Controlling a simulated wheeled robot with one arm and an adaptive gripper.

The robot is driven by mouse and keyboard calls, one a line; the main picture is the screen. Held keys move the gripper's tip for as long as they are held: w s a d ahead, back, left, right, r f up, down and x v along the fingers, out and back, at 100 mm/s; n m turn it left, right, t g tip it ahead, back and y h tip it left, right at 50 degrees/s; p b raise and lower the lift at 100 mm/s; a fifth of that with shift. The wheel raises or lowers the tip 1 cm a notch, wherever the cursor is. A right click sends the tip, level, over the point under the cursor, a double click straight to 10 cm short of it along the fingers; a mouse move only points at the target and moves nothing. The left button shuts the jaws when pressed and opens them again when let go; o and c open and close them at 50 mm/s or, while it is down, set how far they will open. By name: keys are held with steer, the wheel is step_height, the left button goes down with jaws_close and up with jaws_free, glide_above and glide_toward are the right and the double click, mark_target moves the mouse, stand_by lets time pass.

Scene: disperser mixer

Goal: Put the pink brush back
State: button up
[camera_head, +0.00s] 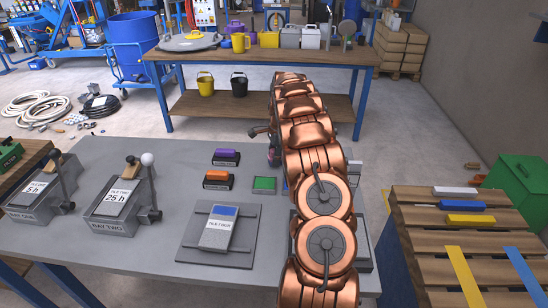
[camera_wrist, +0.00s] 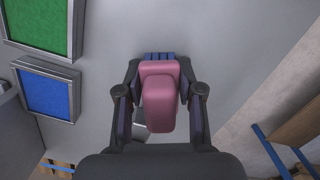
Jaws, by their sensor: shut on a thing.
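In the wrist view my gripper (camera_wrist: 159,72) is shut on the pink brush (camera_wrist: 160,100), with a finger on each side of its body. A ridged dark-blue strip shows at the brush's far end. In the head view my copper arm hides most of the gripper; only a small bit of pink (camera_head: 273,157) shows at the arm's left edge. A green pad (camera_head: 264,184) in a grey frame lies on the grey table; it also shows in the wrist view (camera_wrist: 45,25). A framed blue pad (camera_wrist: 46,93) is beside it, mostly hidden by my arm in the head view.
A purple block (camera_head: 226,156) and an orange block (camera_head: 217,178) sit on dark bases on the grey table (camera_head: 180,175). A labelled device (camera_head: 219,229) and lever boxes (camera_head: 120,207) stand left. White (camera_head: 455,191), blue (camera_head: 461,205) and yellow (camera_head: 470,219) bars lie on a slatted wooden top.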

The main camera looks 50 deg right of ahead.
steer(key=shift+f, duration=0.15)
steer(key=o, duration=1.1)
steer(key=r+b, duration=0.1)
steer(key=r, duration=0.3)
steer(key=d+r, duration=0.1)
steer(key=r, duration=0.3)
steer(key=r+b, duration=0.1)
steer(key=r, duration=0.2)
steer(key=shift+s+d+r+b, duration=0.2)
steer(key=shift+s+r+b, duration=0.1)
steer(key=shift+s+r, duration=0.1)
steer(key=shift+r, duration=0.15)
